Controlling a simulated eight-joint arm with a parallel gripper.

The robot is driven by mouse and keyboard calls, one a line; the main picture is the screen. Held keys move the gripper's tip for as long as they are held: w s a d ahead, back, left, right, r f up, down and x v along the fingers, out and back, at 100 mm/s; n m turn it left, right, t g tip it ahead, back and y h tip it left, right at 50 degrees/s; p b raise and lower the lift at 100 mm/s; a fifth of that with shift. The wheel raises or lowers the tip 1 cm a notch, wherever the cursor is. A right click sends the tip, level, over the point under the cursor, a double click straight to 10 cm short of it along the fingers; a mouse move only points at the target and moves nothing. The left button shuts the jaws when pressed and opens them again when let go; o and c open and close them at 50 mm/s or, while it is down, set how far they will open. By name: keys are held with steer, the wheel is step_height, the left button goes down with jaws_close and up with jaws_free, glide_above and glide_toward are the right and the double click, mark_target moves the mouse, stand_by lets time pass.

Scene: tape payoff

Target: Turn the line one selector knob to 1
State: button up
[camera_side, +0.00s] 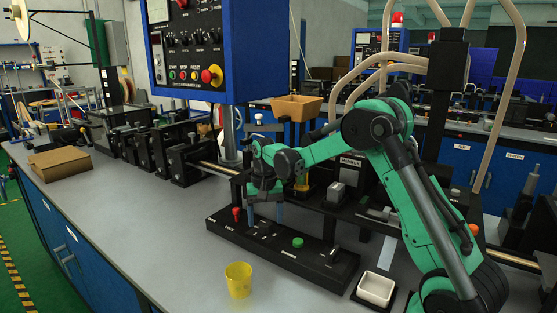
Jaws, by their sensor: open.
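A long black control box (285,250) lies on the grey bench, with small selector knobs, a red knob (236,214) at its left end and a green button (297,242). A black knob (333,254) stands near its right end. The labels are too small to read, so I cannot tell which knob is the line one selector. My gripper (265,213) points down over the left part of the box. Its blue fingertips are apart, near small knobs on the box. I cannot tell whether a knob is between them or whether they touch anything.
A yellow cup (238,280) stands in front of the box, and a white tray (376,289) lies right of it. A blue cabinet (190,50) with buttons hangs above left. A cardboard box (59,163) lies at the left. The bench's left front is clear.

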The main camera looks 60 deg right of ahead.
steer(key=shift+f, duration=0.6)
jaws_close()
steer(key=shift+n, duration=0.3)
steer(key=n, duration=1.1)
stand_by(0.5)
jaws_free()
